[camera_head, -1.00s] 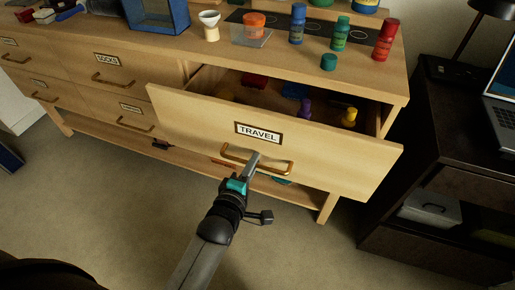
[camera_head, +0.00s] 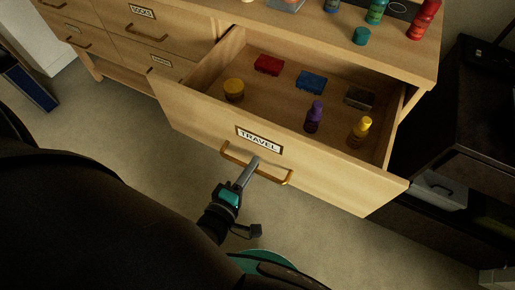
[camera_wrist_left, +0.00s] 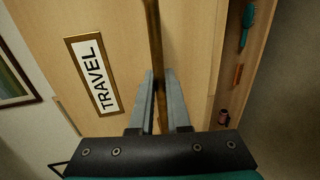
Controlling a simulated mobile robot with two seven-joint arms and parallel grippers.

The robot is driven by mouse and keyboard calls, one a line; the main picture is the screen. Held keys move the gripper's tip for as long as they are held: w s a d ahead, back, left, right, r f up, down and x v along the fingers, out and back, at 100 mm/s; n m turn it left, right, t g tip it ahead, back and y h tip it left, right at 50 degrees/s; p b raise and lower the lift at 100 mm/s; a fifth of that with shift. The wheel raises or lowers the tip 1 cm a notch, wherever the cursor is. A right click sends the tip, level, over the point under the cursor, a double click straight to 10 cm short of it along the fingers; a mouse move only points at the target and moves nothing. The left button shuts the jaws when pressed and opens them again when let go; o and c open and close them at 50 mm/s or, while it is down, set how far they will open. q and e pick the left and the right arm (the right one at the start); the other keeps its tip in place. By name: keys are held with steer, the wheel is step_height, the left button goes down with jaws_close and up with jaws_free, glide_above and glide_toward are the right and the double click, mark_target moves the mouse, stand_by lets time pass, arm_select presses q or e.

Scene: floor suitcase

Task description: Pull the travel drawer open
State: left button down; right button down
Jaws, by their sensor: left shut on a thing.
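The travel drawer (camera_head: 200,128) stands well out from the wooden dresser in the head view, its inside open to view. Its front bears a TRAVEL label (camera_head: 259,139) and a brass bar handle (camera_head: 232,158). My left gripper (camera_head: 251,165) is shut on the handle near its middle. In the left wrist view the two fingers (camera_wrist_left: 160,88) lie on either side of the handle bar (camera_wrist_left: 155,45), beside the label (camera_wrist_left: 92,75). My right gripper is not in view.
The drawer holds a yellow round tin (camera_head: 234,88), red box (camera_head: 268,65), blue box (camera_head: 311,82), purple bottle (camera_head: 314,117), yellow bottle (camera_head: 360,131) and grey box (camera_head: 359,97). Bottles stand on the dresser top. A dark cabinet (camera_head: 474,130) stands close at right.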

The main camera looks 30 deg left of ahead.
arm_select(q)
steer(key=shift+s+a, duration=0.1)
steer(key=shift+s, duration=0.5)
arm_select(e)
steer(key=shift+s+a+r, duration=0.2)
arm_select(q)
steer(key=c, duration=0.9)
jaws_free()
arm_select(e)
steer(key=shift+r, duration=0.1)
